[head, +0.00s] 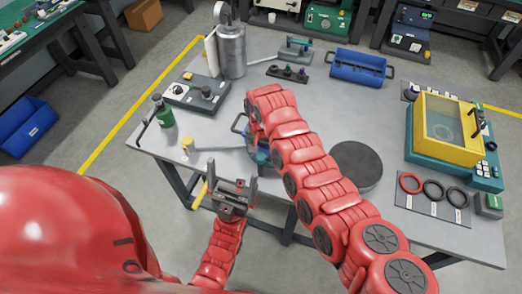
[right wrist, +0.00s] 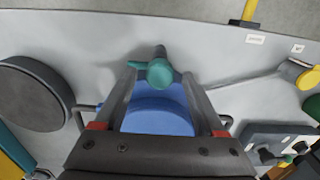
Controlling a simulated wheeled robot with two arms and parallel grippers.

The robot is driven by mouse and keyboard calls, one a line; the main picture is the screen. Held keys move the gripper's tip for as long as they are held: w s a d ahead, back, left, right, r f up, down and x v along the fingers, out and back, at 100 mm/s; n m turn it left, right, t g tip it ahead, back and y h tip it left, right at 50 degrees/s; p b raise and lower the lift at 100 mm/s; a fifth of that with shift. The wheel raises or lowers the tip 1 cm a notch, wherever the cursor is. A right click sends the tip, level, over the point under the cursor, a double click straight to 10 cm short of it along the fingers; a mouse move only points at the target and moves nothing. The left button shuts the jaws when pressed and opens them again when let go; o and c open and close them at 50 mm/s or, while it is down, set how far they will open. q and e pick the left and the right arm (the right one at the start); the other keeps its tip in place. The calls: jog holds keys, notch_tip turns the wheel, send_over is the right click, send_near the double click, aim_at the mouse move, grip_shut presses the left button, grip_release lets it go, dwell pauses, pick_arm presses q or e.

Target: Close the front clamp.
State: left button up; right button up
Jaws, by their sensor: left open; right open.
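The teal clamp handle (right wrist: 158,72), which I take to be the front clamp, stands at the rim of a blue vessel (right wrist: 155,118) in the right wrist view. My right gripper (right wrist: 159,80) is open, with one finger on each side of the teal handle; I cannot tell whether they touch it. In the head view my right arm covers the clamp and most of the blue vessel (head: 262,156), and the right gripper is hidden. My left gripper (head: 233,180) is open and empty at the table's front edge, just in front of the vessel.
A dark round plate (head: 356,166) lies right of the vessel. A yellow-framed tester (head: 448,130) and several rings (head: 433,190) are farther right. A green bottle (head: 163,112), a control box (head: 196,95) and a metal cylinder (head: 232,52) stand left and behind. A blue bin (head: 358,68) is at the back.

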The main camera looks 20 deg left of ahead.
jog(key=shift+f, duration=0.3)
jog(key=m+b, duration=0.4)
jog(key=shift+a+f, duration=0.1)
jog(key=shift+f, duration=0.3)
jog(key=shift+r+m+b, duration=0.15)
jog(key=shift+m+b, duration=0.15)
jog(key=shift+m, duration=0.8)
jog(key=shift+r+m, duration=0.2)
jog(key=shift+m, duration=0.7)
jog(key=shift+r, duration=0.1)
grip_shut()
